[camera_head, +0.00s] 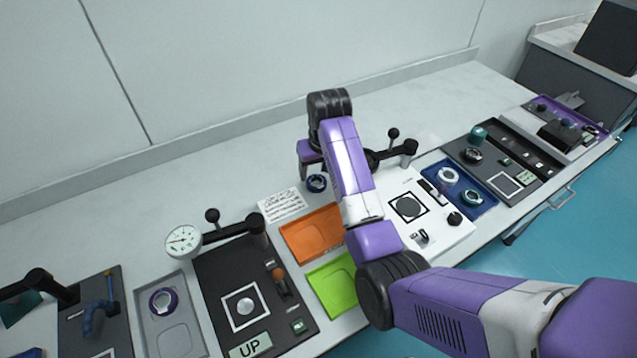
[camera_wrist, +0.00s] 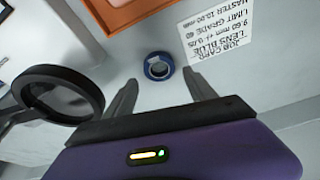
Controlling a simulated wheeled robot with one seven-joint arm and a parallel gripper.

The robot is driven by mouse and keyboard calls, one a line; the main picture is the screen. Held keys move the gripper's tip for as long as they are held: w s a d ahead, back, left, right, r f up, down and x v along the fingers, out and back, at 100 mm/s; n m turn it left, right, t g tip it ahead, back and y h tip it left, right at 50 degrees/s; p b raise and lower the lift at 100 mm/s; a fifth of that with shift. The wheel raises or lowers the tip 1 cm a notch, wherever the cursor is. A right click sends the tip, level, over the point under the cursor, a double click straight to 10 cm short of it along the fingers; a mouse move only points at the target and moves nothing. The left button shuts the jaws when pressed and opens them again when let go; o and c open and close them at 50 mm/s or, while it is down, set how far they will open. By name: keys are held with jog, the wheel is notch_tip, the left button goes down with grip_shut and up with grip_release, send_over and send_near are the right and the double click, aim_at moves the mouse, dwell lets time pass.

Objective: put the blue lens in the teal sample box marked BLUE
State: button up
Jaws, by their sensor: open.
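The blue lens (camera_wrist: 158,67) is a small dark-blue ring lying on the white bench top, and it also shows in the head view (camera_head: 316,184). In the wrist view my gripper (camera_wrist: 160,82) is open and empty. Its two fingers point toward the lens, one on either side in the picture. I cannot tell from this how far above the lens they are. In the head view my arm hides part of the bench near it. I cannot make out a teal sample box with a BLUE label in either view.
A printed job card (camera_wrist: 217,38) lies beside the lens. An orange tray (camera_head: 325,220) and a green tray (camera_head: 341,271) are nearby. A round black-rimmed object (camera_wrist: 92,77) stands close to one finger. A dial gauge (camera_head: 183,241), dark panels and a blue tray (camera_head: 484,211) flank the area.

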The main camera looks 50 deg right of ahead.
aim_at(316, 181)
jog(key=x, duration=0.5)
jog(key=shift+w+d+f+p, duration=0.1)
jog(key=shift+f+p, duration=0.2)
jog(key=c, duration=1.3)
notch_tip(316, 181, up, 19)
jog(key=shift+r+p, duration=0.1)
jog(key=shift+p, duration=0.3)
jog(key=shift+r+p, duration=0.4)
jog(key=shift+r, duration=0.05)
